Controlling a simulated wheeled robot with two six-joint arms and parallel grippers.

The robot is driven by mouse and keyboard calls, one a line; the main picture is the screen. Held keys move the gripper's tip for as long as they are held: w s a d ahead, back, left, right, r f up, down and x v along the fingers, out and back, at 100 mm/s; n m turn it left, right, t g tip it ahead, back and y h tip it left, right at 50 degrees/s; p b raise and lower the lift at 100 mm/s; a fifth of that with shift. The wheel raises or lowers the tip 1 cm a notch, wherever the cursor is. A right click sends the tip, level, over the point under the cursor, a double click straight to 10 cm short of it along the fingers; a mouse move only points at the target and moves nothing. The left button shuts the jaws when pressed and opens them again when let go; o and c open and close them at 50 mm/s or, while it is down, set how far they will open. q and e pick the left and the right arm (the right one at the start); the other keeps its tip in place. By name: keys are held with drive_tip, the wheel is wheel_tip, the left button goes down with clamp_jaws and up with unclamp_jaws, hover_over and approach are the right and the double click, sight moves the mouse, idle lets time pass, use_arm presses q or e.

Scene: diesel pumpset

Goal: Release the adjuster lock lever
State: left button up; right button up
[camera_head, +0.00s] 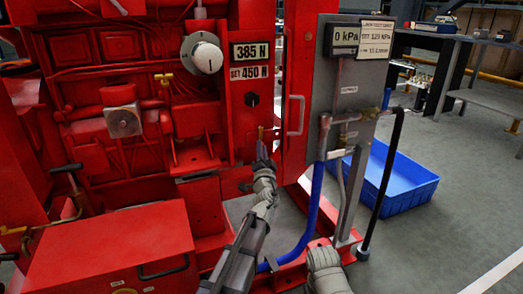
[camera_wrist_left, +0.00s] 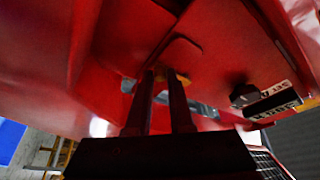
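The small brass-yellow lever (camera_head: 261,132) shows on the red machine, low on the panel below the black knob. I take it to be the adjuster lock lever. My left gripper (camera_head: 262,148) reaches up to it from below, its tips right at the lever. In the left wrist view, the two dark fingers (camera_wrist_left: 162,76) stand apart with a narrow gap. A yellow piece (camera_wrist_left: 184,79) shows at their tips, partly hidden by the right finger. I cannot tell whether they touch it.
A display reading 385 N (camera_head: 251,50) and the black knob (camera_head: 252,99) sit above the lever. A red upright with a handle (camera_head: 296,115) and a grey gauge panel (camera_head: 352,95) stand to the right. A blue crate (camera_head: 408,190) lies on the floor behind.

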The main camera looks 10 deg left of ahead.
use_arm(q)
drive_tip(key=o, duration=0.4)
drive_tip(key=r+b+v, duration=0.1)
drive_tip(key=r+v, duration=0.2)
drive_tip(key=v, duration=1.3)
drive_tip(key=shift+s, duration=0.65)
drive_tip(key=shift+d, duration=0.1)
